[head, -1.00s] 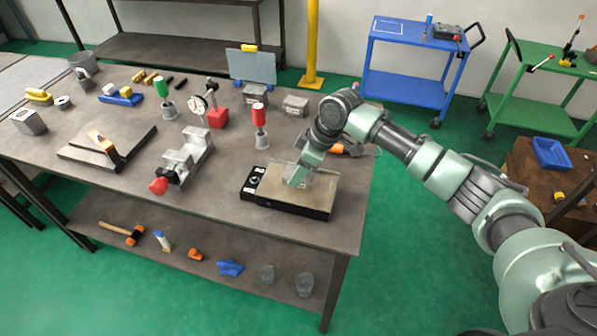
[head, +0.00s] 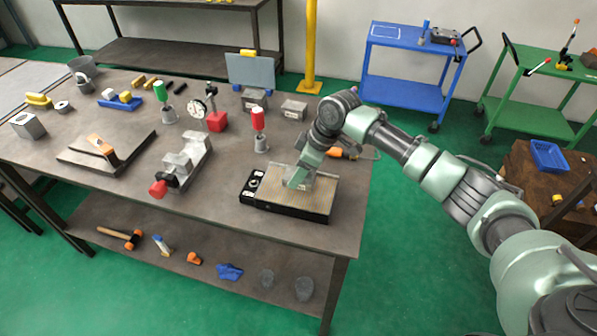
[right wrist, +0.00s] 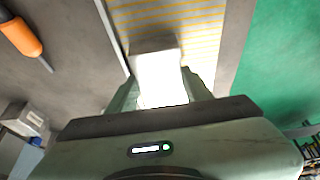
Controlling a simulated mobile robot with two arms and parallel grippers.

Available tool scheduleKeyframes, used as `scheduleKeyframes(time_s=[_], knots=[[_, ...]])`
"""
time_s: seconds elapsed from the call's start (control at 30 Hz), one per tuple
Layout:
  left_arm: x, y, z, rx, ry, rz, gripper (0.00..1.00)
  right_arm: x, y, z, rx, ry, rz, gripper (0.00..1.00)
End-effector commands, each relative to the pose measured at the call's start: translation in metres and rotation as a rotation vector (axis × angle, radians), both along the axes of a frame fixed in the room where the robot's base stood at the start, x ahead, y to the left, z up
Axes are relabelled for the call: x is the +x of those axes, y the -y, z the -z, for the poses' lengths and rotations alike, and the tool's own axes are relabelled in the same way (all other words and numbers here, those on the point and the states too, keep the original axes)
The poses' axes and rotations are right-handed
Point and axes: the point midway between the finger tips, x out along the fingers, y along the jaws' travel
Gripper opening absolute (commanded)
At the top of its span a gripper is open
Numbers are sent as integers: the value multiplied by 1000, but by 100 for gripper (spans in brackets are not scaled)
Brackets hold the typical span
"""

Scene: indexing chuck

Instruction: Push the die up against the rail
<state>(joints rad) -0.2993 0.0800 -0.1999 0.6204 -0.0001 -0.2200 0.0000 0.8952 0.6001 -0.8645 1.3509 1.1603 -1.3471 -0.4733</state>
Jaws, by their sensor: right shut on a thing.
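The chuck (head: 318,200) is a flat dark block with a tan striped top, near the table's front right corner. The striped top also shows in the right wrist view (right wrist: 190,22). My right gripper (head: 296,185) points down over the chuck top. In the right wrist view it is shut on the die (right wrist: 157,72), a pale block, bright in front and darker on top. The rail (right wrist: 112,38) shows as a thin light strip along the left side of the striped top, with the die apart from it in the picture. In the head view my gripper mostly hides the die. My left gripper is not in view.
A red-handled stamp (head: 259,130) and grey blocks (head: 293,108) stand behind the chuck. A grey vise (head: 186,160) is to its left. An orange-handled tool (head: 338,152) lies beyond the chuck, left of it in the right wrist view (right wrist: 20,36). The table's right edge is close.

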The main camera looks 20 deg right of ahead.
Motion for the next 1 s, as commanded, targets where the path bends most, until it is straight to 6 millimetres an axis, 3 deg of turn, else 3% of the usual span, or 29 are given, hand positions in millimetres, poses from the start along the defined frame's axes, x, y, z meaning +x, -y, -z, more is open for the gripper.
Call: scheduleKeyframes(time_s=[0.03, 0.1, 0.37, 0.73, 1.0], knots=[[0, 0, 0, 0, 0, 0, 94, 9, 7, -8, -5, 27, 13, 58], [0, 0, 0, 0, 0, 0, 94, 9, 7, -8, -5, 27, 13, 75], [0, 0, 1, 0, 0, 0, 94, 8, 9, -11, -5, 27, 15, 75], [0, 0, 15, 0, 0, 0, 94, -12, 20, -61, -2, 14, 4, 75], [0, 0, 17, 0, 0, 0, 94, -19, 23, -75, -2, 5, 1, 75]])
